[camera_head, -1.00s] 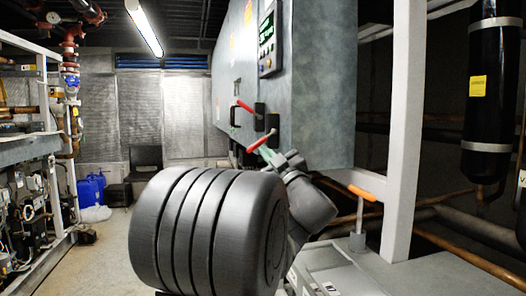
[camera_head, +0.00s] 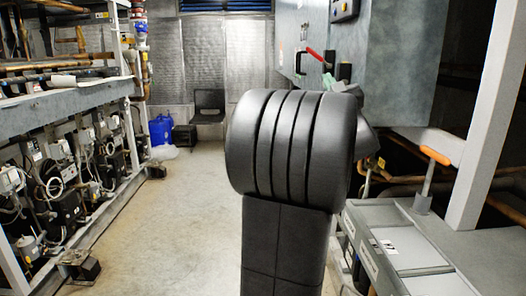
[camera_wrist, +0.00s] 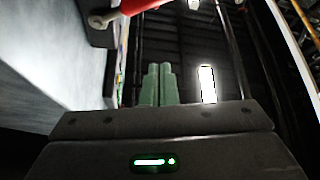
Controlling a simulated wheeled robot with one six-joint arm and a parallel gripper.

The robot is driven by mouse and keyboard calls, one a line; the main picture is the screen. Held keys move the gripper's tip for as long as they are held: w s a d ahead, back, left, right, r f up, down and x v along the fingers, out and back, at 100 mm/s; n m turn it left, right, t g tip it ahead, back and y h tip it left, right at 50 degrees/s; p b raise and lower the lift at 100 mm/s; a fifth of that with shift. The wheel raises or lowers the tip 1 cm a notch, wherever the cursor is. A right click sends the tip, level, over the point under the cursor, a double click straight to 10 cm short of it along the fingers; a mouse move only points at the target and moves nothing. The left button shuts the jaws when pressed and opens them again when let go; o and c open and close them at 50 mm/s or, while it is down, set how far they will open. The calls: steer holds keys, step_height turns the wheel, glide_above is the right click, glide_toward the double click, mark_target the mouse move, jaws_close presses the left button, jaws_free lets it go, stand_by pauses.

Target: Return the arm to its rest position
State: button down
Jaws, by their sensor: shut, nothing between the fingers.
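My gripper shows in the wrist view as two green fingers (camera_wrist: 157,84) pressed together, shut with nothing between them. They point up into the dark ceiling space. In the head view my dark, ribbed arm link stands in the middle and hides most of the gripper; only a bit of green shows beside the grey cabinet (camera_head: 397,85). A red handle (camera_head: 318,55) on that cabinet is close to it. The wrist view shows a red handle (camera_wrist: 138,5) at the top edge, above the fingers and apart from them in the picture.
A rack of compressors (camera_head: 60,170) lines the left side. A grey unit with an orange-handled lever (camera_head: 434,157) stands at right, by a white post (camera_head: 490,120). A chair (camera_head: 208,105) and blue containers (camera_head: 160,130) are at the back. The floor (camera_head: 190,225) between is clear.

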steer(key=w+r+m+h+p, duration=0.1)
steer(key=m+h+p, duration=0.2)
steer(key=m, duration=0.2)
steer(key=w+r+m+h+p, duration=0.1)
steer(key=m+h+p, duration=0.2)
steer(key=m, duration=0.2)
steer(key=w+r+m+h+p, duration=0.1)
steer(key=r+m+h+p, duration=0.1)
steer(key=m+h+p, duration=0.1)
steer(key=shift+w+d+m+g+p, duration=0.25)
steer(key=shift+m+g+p, duration=0.2)
steer(key=shift+m, duration=0.45)
steer(key=shift+f+h, duration=0.1)
steer(key=shift+h, duration=0.3)
steer(key=shift+f+b, duration=0.25)
steer(key=shift+b, duration=0.05)
